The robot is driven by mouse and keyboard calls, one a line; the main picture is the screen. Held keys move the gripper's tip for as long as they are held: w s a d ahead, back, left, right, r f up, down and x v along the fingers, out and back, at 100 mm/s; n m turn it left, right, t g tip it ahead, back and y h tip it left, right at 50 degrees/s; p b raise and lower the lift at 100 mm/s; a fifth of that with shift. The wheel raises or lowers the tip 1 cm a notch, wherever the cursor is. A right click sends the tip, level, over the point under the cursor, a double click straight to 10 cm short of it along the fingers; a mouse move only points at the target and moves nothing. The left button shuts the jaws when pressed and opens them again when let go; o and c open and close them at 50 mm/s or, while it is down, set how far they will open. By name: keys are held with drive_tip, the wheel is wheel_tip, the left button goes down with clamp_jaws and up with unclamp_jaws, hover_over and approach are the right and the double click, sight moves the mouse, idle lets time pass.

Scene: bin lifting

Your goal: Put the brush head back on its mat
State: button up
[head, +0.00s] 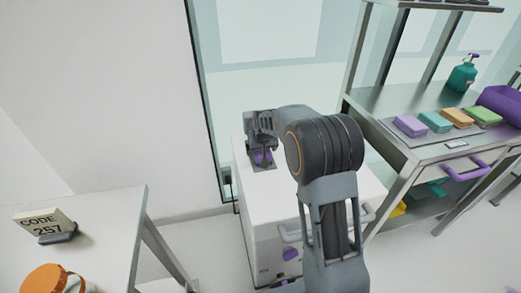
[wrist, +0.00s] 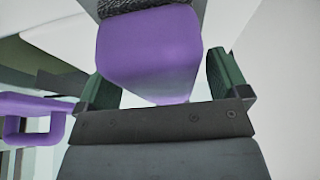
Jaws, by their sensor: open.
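The brush head is a purple block (wrist: 148,52) with dark bristles at the top edge of the wrist view. In the head view a small purple part of it (head: 262,157) shows under my gripper (head: 261,148). It sits at a dark grey mat (head: 268,167) on top of a white cabinet; whether it touches the mat is hidden. In the wrist view my gripper (wrist: 162,80) is open, its two green-padded fingers on either side of the brush head. A gap shows at the right finger; contact at the left is unclear.
The white cabinet (head: 268,211) stands by a glass panel (head: 270,90). At right, a metal shelf (head: 385,101) holds several coloured sponges (head: 434,122) and a teal bottle (head: 462,76). At left, a white table (head: 110,215) holds a "CODE 257" sign (head: 43,223) and an orange-lidded jar (head: 55,279).

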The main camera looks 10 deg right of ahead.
drive_tip(key=p+v, duration=0.1)
drive_tip(key=v, duration=0.8)
drive_tip(key=shift+r, duration=0.15)
drive_tip(key=shift+s+r, duration=0.5)
drive_tip(key=shift+r, duration=0.1)
drive_tip(key=s+f+g, duration=0.1)
drive_tip(key=s, duration=2.4)
drive_tip(key=shift+s+d+f, duration=0.15)
drive_tip(key=shift+s+f, duration=0.15)
drive_tip(key=shift+s, duration=0.1)
